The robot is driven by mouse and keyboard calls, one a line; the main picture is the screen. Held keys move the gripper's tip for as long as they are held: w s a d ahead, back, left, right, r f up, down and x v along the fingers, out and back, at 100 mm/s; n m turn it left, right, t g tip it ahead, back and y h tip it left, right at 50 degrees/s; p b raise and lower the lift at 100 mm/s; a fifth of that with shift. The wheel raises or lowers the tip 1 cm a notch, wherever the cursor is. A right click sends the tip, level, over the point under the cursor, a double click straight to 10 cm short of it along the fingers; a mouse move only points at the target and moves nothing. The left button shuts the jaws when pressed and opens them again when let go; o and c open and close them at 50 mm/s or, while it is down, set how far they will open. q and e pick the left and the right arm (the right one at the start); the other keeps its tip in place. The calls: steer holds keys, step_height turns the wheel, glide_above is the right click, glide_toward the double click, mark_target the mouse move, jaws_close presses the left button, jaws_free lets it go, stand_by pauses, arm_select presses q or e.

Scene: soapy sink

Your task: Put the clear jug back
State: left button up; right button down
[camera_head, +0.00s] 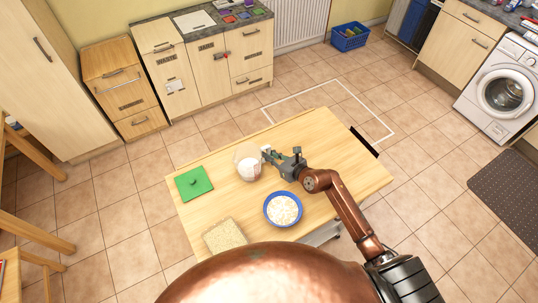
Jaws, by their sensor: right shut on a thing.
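The clear jug (247,167), with something white in it, is on or just above the wooden table (325,165), near the middle of its far half. I cannot tell whether its base touches the table. My right gripper (268,155) reaches in from the right and is shut on the jug's right side, where the handle seems to be. The gripper partly hides that side. My left gripper is not in view.
A green square lid (194,183) lies left of the jug. A blue bowl (270,222) of white food stands nearer me, and a pale textured slab (224,237) lies at the near left. The table's right part is bare beyond my arm. Cabinets (207,70) stand across the tiled floor.

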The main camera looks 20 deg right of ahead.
steer(key=shift+f, duration=0.1)
steer(key=c, duration=2)
jaws_free()
steer(key=shift+v, duration=6.05)
steer(key=shift+w+r, duration=0.1)
steer(key=shift+r, duration=0.15)
